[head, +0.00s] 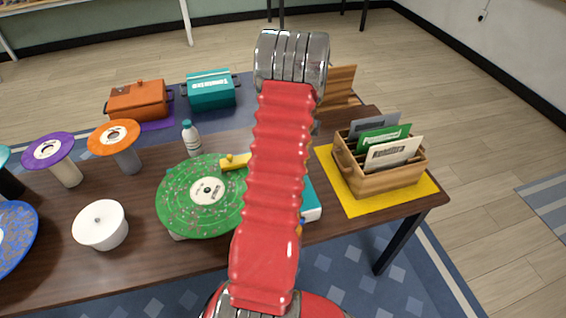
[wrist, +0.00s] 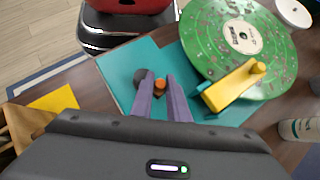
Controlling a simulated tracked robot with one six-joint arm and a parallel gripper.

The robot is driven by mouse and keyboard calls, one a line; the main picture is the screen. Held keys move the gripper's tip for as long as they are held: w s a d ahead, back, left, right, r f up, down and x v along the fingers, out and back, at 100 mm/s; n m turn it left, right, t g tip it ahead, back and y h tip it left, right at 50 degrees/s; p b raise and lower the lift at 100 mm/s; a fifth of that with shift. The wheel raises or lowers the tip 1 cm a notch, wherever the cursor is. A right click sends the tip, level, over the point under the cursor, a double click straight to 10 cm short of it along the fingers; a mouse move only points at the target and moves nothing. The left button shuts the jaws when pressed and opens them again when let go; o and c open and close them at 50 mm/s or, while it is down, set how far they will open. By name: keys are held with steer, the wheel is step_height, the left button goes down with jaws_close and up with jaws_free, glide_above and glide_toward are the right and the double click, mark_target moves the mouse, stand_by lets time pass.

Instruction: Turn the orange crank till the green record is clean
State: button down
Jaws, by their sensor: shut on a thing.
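The green record (head: 182,216) lies flat on a teal machine, specked all over with pale and brown bits; it also shows in the wrist view (wrist: 268,62). A yellow arm with a round knob (wrist: 233,86) reaches over its edge. The teal machine base (wrist: 117,72) shows beside the record. My gripper (wrist: 160,79) has its two purple fingers on either side of the small orange crank knob (wrist: 160,84), shut on it. A dark round part sits beside the left finger. In the head view my red arm hides the crank and the gripper.
Purple (head: 49,149) and orange (head: 113,134) discs on stands are at left. A wooden crate (head: 392,182) of sleeves sits on a yellow mat (head: 362,205) at right.

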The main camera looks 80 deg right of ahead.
steer(key=shift+s+d+m+t+h, duration=0.1)
steer(key=shift+s+m+t+h, duration=0.15)
steer(key=shift+m+t, duration=0.5)
steer(key=shift+s+d+m+t+h, duration=0.15)
steer(key=shift+s+m+t, duration=0.15)
steer(key=shift+m+t, duration=0.45)
steer(key=shift+m, duration=0.5)
steer(key=shift+s, duration=0.1)
steer(key=shift+a, duration=0.15)
steer(key=c, duration=1.7)
jaws_free()
steer(key=v, duration=1.4)
steer(key=shift+s+a, duration=0.1)
steer(key=shift+s, duration=0.05)
